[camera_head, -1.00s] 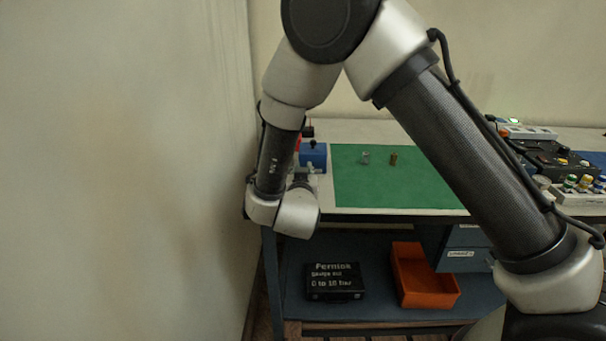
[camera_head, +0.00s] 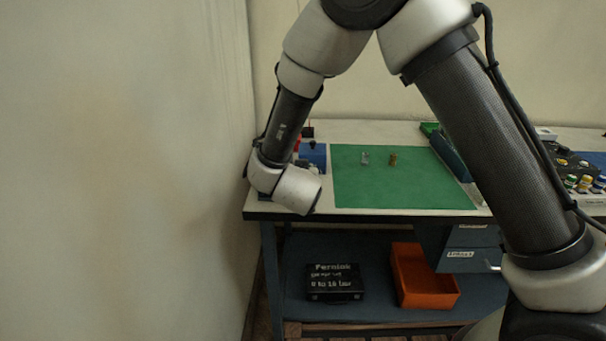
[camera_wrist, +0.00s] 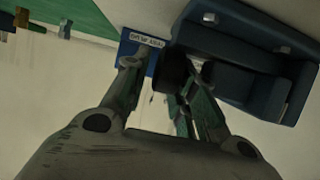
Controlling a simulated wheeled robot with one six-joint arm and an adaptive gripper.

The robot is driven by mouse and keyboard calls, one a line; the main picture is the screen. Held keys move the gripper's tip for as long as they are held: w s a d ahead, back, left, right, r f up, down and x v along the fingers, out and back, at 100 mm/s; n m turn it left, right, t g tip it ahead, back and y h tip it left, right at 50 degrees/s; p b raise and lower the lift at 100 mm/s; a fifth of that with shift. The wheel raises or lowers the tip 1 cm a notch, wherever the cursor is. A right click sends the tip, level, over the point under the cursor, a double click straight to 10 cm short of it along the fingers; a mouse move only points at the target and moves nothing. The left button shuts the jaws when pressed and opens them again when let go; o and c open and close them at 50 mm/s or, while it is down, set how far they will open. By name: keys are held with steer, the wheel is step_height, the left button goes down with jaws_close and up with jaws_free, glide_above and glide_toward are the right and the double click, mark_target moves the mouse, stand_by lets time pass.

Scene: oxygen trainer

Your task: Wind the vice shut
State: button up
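The blue vice (camera_head: 314,154) stands at the left end of the bench, partly hidden behind my wrist in the head view. In the wrist view the vice body (camera_wrist: 235,55) fills the upper right, and a dark round part (camera_wrist: 172,72), perhaps its handle end, sits in front of it. My gripper (camera_wrist: 162,72) has its fingers apart, with the dark part between and beyond their tips. The right finger is close to it; a gap shows at the left finger. I cannot tell whether either touches. My gripper is hidden in the head view.
A green mat (camera_head: 390,185) carries two small fittings (camera_head: 379,159). A labelled blue plate (camera_wrist: 140,48) is beside the left fingertip. A wall (camera_head: 130,170) stands close on the left. A black case (camera_head: 335,282) and orange bin (camera_head: 424,278) lie on the lower shelf.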

steer(key=v, duration=1.2)
steer(key=shift+f, duration=0.1)
steer(key=w+f+t, duration=0.2)
steer(key=f+t, duration=0.1)
steer(key=shift+w+d+f+h, duration=0.2)
steer(key=shift+f+h, duration=0.1)
steer(key=shift+h, duration=0.1)
steer(key=shift+w+a+f+t+y, duration=0.15)
steer(key=shift+f+t, duration=0.1)
steer(key=shift+t, duration=0.15)
steer(key=shift+a+f+t+y, duration=0.15)
steer(key=shift+f+t, duration=0.1)
steer(key=shift+t, duration=0.15)
steer(key=w, duration=0.7)
steer(key=shift+w+d, duration=0.15)
steer(key=shift+w, duration=0.2)
jaws_close()
